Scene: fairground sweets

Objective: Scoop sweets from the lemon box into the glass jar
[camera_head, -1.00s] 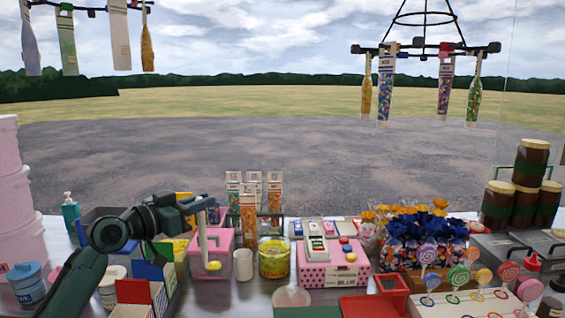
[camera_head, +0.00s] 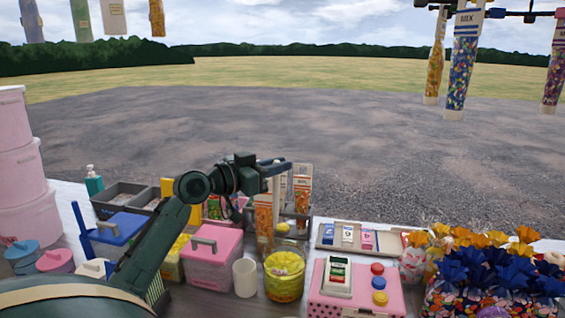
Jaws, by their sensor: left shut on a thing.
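My left gripper (camera_head: 282,167) is shut on the upper end of a pale upright handle, which looks like a scoop (camera_head: 276,197). A small yellow patch, apparently sweets, shows at its lower end, above and slightly behind the glass jar's rim. The glass jar (camera_head: 285,283) stands on the counter with yellow sweets inside. The lemon box (camera_head: 172,269) holds yellow sweets and stands left of the pink lidded box; my arm partly hides it. My right gripper is not in view.
A pink lidded box (camera_head: 212,266) and a white cup (camera_head: 245,278) stand left of the jar. A pink box with a card reader (camera_head: 338,277) is close on its right. A rack of tall packets (camera_head: 302,193) stands behind. Flowered sweet bags (camera_head: 490,270) fill the right.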

